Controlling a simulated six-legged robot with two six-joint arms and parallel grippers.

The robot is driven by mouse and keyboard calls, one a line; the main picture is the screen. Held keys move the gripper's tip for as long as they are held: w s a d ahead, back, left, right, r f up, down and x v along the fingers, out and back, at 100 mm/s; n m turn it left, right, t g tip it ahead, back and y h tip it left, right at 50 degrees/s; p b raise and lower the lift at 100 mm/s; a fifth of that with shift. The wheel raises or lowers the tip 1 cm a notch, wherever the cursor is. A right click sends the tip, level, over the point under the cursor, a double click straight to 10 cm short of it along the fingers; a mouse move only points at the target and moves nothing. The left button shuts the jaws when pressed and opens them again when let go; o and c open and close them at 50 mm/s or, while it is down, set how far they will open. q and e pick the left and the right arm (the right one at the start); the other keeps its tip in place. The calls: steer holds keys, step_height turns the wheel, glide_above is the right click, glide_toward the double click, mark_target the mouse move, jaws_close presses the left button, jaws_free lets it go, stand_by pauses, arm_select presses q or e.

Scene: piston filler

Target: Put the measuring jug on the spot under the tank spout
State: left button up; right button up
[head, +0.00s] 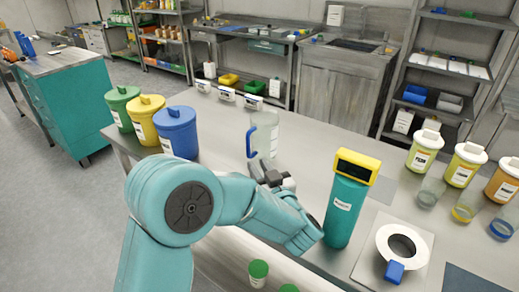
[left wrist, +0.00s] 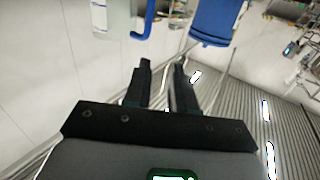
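The measuring jug (head: 266,134) is clear, with a blue handle (head: 251,141) on its left side. It stands upright on the grey bench beyond my left gripper (head: 264,172). That gripper is open and empty, on the near side of the jug and apart from it. In the left wrist view my fingers (left wrist: 163,66) are parted with nothing between them; part of the jug (left wrist: 108,16) and its handle (left wrist: 142,20) show at the top, beyond the fingers. I cannot make out a tank spout or the spot under it. My right gripper is not in view.
A teal unit with a yellow top (head: 345,195) stands right of my arm. A white ring with a blue block (head: 395,271) lies right of it. Green, yellow and blue lidded tubs (head: 177,135) stand left. Several jars and clear cups stand right.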

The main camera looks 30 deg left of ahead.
arm_select(q)
steer(key=d+f, duration=0.1)
glide_toward(249, 142)
steer(key=shift+t+h, duration=0.3)
steer(key=shift+t, duration=0.1)
steer(key=x, duration=0.4)
steer(key=shift+s+a+r, duration=0.2)
steer(key=shift+a+r, duration=0.1)
steer(key=shift+a, duration=0.25)
steer(key=shift+w+a+f, duration=0.1)
steer(key=shift+w+a, duration=0.3)
steer(key=shift+a, duration=0.1)
steer(key=x, duration=0.5)
steer(key=shift+w+f+p, duration=0.15)
steer(key=shift+p, duration=0.25)
steer(key=shift+d, duration=0.15)
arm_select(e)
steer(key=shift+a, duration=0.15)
arm_select(q)
jaws_close()
